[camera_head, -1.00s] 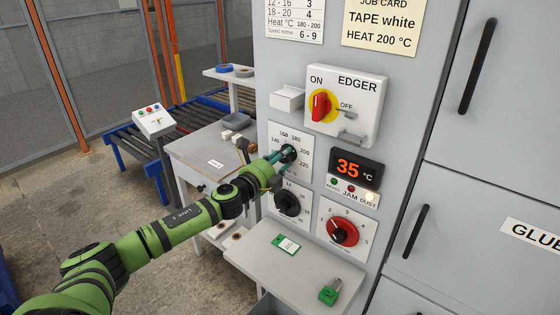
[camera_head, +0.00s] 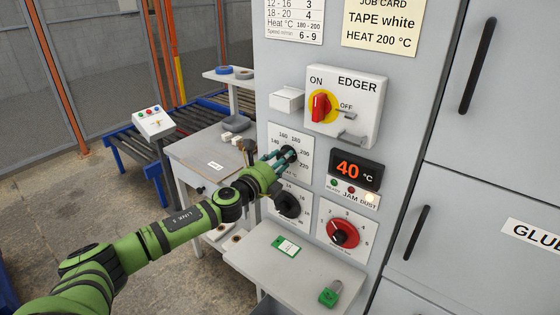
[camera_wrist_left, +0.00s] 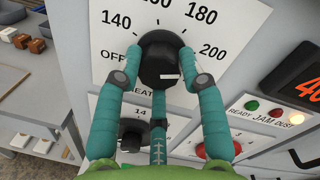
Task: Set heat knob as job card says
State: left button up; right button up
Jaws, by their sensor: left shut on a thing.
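The black heat knob (camera_head: 289,153) sits on a white dial plate on the grey cabinet, with marks from OFF and 140 up past 200. My left gripper (camera_head: 282,158) is shut on it, its teal fingers around the knob in the left wrist view (camera_wrist_left: 160,60). A short white mark shows on the knob's face; which number the knob points at is unclear. The job card (camera_head: 380,28) reads TAPE white, HEAT 200 °C. The display (camera_head: 354,170) reads 40 °C. My right gripper is not in view.
Below are a second black knob (camera_head: 287,204) and a red-ringed knob (camera_head: 343,233). The EDGER switch (camera_head: 321,105) has a red handle. The DUST lamp (camera_head: 371,199) glows. A shelf (camera_head: 300,270) with a green tag juts out underneath.

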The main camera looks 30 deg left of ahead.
pick_arm(q)
jog(key=o, duration=1.2)
jog(key=shift+d, duration=0.1)
jog(key=shift+c, duration=0.2)
jog(key=shift+s+f, duration=0.1)
jog(key=s, duration=1.1)
jog(key=shift+s, duration=0.4)
